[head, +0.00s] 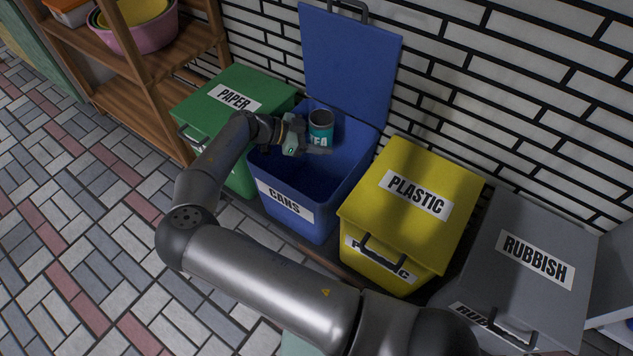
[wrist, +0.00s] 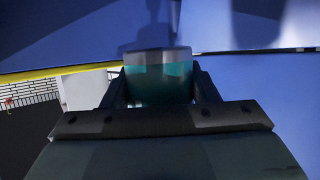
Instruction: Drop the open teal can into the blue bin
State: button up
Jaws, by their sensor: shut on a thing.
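The open teal can (head: 320,128) has a pale rim, and dark lettering shows on its side in the head view. My gripper (head: 308,149) is shut on it and holds it upright over the opening of the blue bin (head: 284,206). The bin is labelled CANS and its lid (head: 348,65) stands open against the wall. In the wrist view the can (wrist: 158,82) sits between the two fingers of my gripper (wrist: 160,88), with blue surfaces behind it. The can's lower part is partly hidden by the gripper in the head view.
A green PAPER bin (head: 205,108) stands shut to the left. A yellow PLASTIC bin (head: 420,185) and a grey RUBBISH bin (head: 520,290) stand shut to the right. A white brick wall (head: 500,60) is behind. A wooden shelf (head: 160,65) stands at the far left.

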aim_at(325, 138)
jog(key=shift+f+b, duration=0.4)
jog(key=shift+f, duration=1.3)
jog(key=o, duration=1.1)
jog(key=shift+r, duration=0.6)
jog(key=r, duration=0.1)
jog(key=r+p, duration=0.1)
jog(key=r, duration=0.1)
jog(key=shift+s, duration=0.3)
jog(key=s+r+p, duration=0.1)
jog(key=s+r, duration=0.1)
jog(key=s+d+r+p, duration=0.1)
jog(key=s+r, duration=0.1)
jog(key=r, duration=0.1)
jog(key=shift+d, duration=0.1)
jog(key=s+d+r, duration=0.1)
jog(key=s, duration=0.2)
jog(key=s+r+p, duration=0.1)
jog(key=s, duration=0.2)
jog(key=s+d+r+p, duration=0.1)
jog(key=s+r, duration=0.1)
jog(key=s, duration=0.1)
jog(key=shift+d, duration=0.35)
jog(key=shift+w, duration=0.1)
